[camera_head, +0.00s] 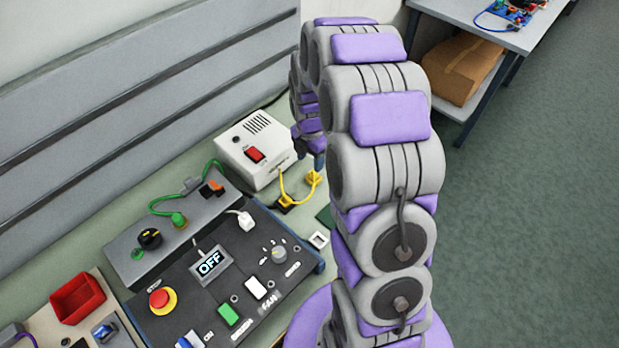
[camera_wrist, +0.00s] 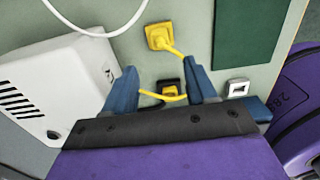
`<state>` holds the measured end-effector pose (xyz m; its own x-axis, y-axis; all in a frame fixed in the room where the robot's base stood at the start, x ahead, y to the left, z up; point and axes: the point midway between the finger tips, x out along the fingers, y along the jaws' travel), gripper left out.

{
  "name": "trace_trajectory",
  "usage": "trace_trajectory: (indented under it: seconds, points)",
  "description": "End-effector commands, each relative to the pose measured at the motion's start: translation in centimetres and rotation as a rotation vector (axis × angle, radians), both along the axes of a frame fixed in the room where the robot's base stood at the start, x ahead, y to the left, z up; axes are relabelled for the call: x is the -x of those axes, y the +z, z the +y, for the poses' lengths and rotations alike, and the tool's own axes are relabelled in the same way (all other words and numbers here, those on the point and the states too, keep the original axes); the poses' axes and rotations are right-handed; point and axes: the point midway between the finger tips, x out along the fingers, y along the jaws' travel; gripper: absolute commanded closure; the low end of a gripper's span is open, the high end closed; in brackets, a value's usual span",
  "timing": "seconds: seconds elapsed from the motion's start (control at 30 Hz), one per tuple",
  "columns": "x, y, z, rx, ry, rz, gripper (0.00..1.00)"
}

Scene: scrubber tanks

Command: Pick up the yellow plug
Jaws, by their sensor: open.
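A yellow square plug piece (camera_wrist: 159,37) lies on the pale bench top in the wrist view, just beyond my fingertips. A yellow cable (camera_wrist: 172,97) runs from it to a black-and-yellow piece (camera_wrist: 168,88), which shows between my fingers. In the head view the yellow piece (camera_head: 314,178) is at the foot of my arm's far end, and the black-and-yellow piece (camera_head: 285,202) is to its lower left. My gripper (camera_wrist: 161,66) is open, with its two blue fingers apart and nothing held. In the head view my arm hides most of the gripper.
A white box with a red switch (camera_head: 256,150) stands close left of my gripper. A black control panel (camera_head: 230,275) with buttons and an OFF display is in front. A white socket (camera_wrist: 238,88) and dark green plate (camera_wrist: 247,30) lie to the right in the wrist view.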

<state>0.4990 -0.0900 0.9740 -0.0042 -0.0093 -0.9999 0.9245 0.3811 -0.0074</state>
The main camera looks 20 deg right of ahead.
Motion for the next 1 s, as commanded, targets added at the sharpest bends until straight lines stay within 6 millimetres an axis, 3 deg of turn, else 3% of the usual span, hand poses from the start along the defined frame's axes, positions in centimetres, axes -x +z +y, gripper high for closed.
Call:
trace_trajectory:
  seconds: [0.1, 0.37, 0.67, 0.9, 1.0]
  points:
    - [0.0, -1.3, -0.4, -0.004, -0.004, -0.002, 0.44]
    - [-0.1, -2.6, -0.1, -0.001, -0.003, -0.002, 0.44]
    - [-0.2, -6.7, 0.0, 0.002, -0.001, 0.000, 0.44]
    - [-0.3, -6.8, -0.4, -0.002, -0.003, -0.003, 0.44]
    - [-0.3, -6.8, -0.4, -0.002, -0.003, -0.003, 0.52]
